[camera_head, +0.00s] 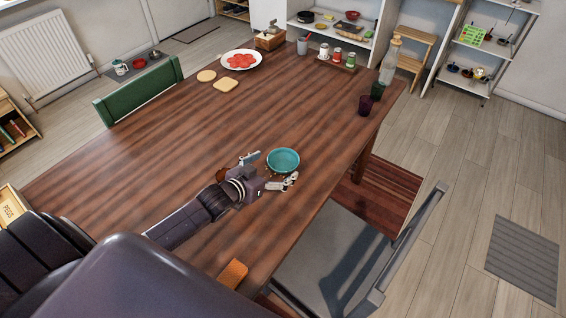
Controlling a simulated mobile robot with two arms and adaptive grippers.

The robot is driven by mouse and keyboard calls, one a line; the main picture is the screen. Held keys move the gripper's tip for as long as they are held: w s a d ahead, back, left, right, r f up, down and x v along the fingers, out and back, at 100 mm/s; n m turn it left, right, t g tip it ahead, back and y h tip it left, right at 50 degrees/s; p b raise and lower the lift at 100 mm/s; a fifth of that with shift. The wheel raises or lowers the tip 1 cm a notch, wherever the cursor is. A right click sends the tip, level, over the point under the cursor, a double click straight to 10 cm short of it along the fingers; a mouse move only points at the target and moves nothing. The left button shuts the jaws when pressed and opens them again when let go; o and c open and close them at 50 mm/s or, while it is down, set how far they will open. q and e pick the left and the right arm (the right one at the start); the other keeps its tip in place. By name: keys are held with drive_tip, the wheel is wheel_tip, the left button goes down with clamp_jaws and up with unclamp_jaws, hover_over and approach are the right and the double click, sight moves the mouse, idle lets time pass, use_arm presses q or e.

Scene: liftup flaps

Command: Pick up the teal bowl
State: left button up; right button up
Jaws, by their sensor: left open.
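The teal bowl (283,160) stands upright on the wooden table (170,135), near its right edge. My left gripper (270,171) is open. Its two fingers are spread, one at the bowl's left side and one just below the bowl in the picture. The bowl's near left rim lies close to the gap between the fingers; I cannot tell whether they touch it. The inside of the bowl looks empty. My right gripper is not in view.
An orange block (232,273) lies near the table's front edge. A grey chair (340,265) stands at the right edge. The table's middle is clear.

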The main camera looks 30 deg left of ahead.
sight(289, 157)
use_arm(q)
drive_tip(key=shift+x, duration=1.75)
drive_tip(key=c, duration=1.3)
